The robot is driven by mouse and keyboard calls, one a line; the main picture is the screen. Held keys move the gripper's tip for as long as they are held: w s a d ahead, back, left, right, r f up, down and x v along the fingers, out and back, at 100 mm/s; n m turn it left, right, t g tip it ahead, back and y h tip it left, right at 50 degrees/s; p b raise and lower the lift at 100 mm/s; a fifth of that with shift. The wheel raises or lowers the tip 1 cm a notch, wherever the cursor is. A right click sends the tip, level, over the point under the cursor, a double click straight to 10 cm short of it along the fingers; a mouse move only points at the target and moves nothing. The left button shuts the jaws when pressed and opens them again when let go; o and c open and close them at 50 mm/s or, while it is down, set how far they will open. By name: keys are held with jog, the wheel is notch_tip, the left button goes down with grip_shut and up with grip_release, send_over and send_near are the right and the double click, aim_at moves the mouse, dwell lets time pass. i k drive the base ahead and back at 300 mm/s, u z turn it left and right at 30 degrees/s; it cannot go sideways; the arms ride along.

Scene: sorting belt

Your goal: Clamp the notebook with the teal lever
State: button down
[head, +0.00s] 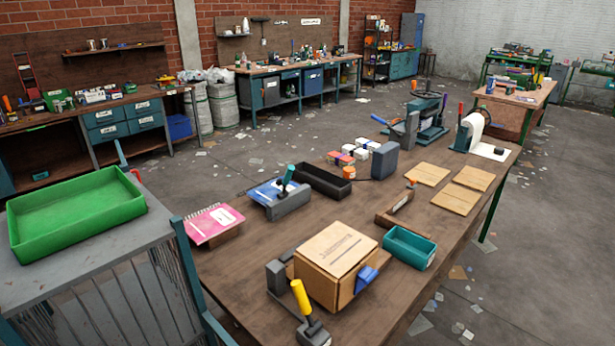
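A pink spiral-bound notebook (214,223) lies near the left edge of the wooden table, raised on a low brown support. To its right, a blue notebook-like booklet (268,190) lies behind and against a grey clamp block (289,204). A teal lever (288,177) stands up from this clamp, leaning slightly right. I cannot tell whether the clamp presses on the booklet. My gripper is not in view.
A cardboard box (335,262) sits in front, beside a yellow-lever clamp (302,300). A black tray (322,181), a teal tray (409,247) and an orange-topped clamp (398,207) stand on the wooden table (237,270). A green tray (76,217) is at left.

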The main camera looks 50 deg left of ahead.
aim_at(286, 182)
jog(key=z, duration=0.05)
jog(key=i, duration=2.35)
jog(key=u, duration=3)
